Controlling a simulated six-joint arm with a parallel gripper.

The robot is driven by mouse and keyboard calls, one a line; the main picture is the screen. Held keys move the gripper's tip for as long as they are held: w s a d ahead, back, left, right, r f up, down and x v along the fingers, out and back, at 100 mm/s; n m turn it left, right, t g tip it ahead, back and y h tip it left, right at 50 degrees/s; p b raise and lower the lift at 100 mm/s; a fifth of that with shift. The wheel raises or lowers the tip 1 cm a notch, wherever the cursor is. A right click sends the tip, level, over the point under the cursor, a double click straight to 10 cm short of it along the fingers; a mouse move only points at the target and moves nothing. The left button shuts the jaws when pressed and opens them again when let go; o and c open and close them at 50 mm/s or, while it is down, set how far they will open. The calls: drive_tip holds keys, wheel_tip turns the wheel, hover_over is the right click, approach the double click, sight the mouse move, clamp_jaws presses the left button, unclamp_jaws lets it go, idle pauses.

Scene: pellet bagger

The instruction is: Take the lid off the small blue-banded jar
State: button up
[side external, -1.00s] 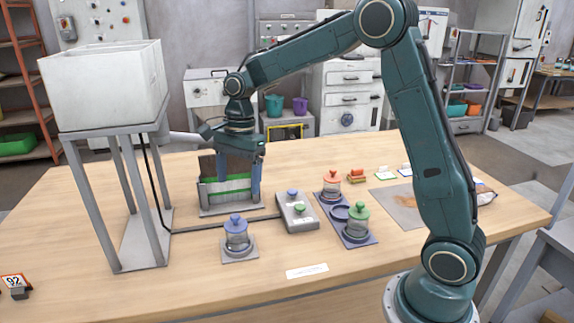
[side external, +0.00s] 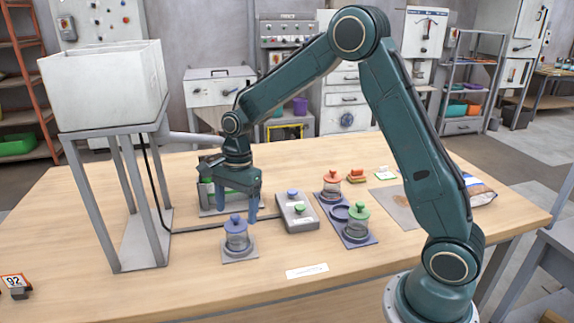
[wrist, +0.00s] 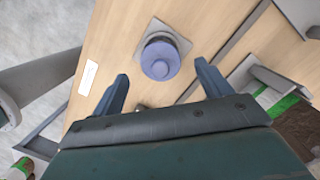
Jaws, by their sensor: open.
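The small jar (side external: 237,240) is clear with a blue, knobbed lid (side external: 235,223). It stands upright on a grey square plate (side external: 225,257) at the front of the table, lid on. A blue band on the jar body is too small to make out. The wrist view shows the lid (wrist: 160,58) from above, just beyond my fingertips and roughly centred between them. My gripper (side external: 238,212) is open and empty, pointing down above and behind the jar. Its two fingers (wrist: 161,72) are spread apart and do not visibly touch the lid.
A control box (side external: 297,213) with blue and green knobs stands right of the jar. A purple tray (side external: 368,237) holds red-lidded and green-lidded jars. A hopper stand (side external: 110,200) rises at left. A green-striped holder (side external: 212,208) is behind my gripper. Table in front is mostly clear.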

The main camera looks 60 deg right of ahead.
drive_tip(key=shift+a+f, duration=0.2)
drive_tip(key=shift+f, duration=1.05)
drive_tip(key=c, duration=1.1)
